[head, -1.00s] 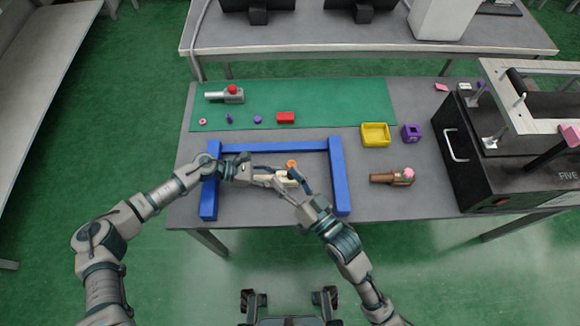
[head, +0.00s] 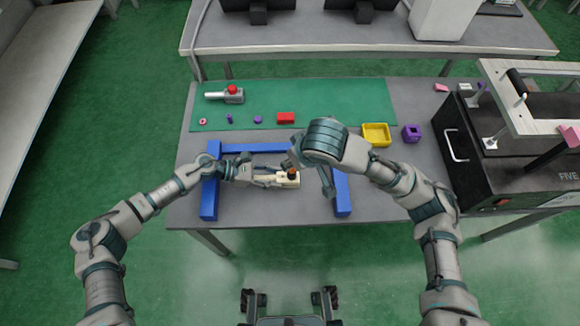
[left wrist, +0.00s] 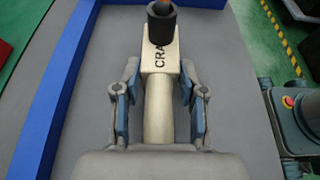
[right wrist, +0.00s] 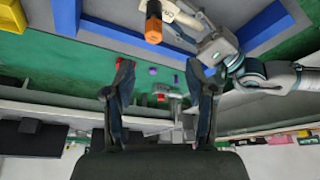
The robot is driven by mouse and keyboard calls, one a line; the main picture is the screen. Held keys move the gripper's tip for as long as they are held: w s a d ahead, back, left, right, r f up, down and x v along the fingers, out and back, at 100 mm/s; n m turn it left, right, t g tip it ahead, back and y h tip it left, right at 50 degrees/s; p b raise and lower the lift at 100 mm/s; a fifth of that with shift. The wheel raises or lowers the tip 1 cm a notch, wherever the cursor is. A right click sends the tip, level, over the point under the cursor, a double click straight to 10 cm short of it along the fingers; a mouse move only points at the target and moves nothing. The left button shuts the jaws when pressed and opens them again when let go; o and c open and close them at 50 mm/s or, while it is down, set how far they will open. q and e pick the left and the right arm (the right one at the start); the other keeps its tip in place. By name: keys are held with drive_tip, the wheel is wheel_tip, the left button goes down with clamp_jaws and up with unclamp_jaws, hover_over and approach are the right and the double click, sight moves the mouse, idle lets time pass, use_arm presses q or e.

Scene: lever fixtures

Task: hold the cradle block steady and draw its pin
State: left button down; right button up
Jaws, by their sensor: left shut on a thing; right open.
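The cream cradle block (head: 289,180) lies inside the blue frame, its handle pointing left; part of its lettering shows in the left wrist view (left wrist: 160,55). The black pin with an orange top (left wrist: 161,22) stands upright in the block; it also shows in the right wrist view (right wrist: 154,22). My left gripper (left wrist: 160,105) is shut on the block's handle. My right gripper (right wrist: 163,78) is open and empty, apart from the pin. In the head view the right wrist is above and right of the block and partly covers the gripper.
A blue frame (head: 209,190) borders the block on the left, back and right. A yellow tray (head: 375,134) and a purple block (head: 411,133) stand to the right. Small parts and a red block (head: 286,118) lie on the green mat (head: 340,95). A black machine (head: 480,170) is at far right.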

drive_tip(key=x, duration=1.1)
drive_tip(key=shift+w+f, duration=0.1)
drive_tip(key=shift+f, duration=0.3)
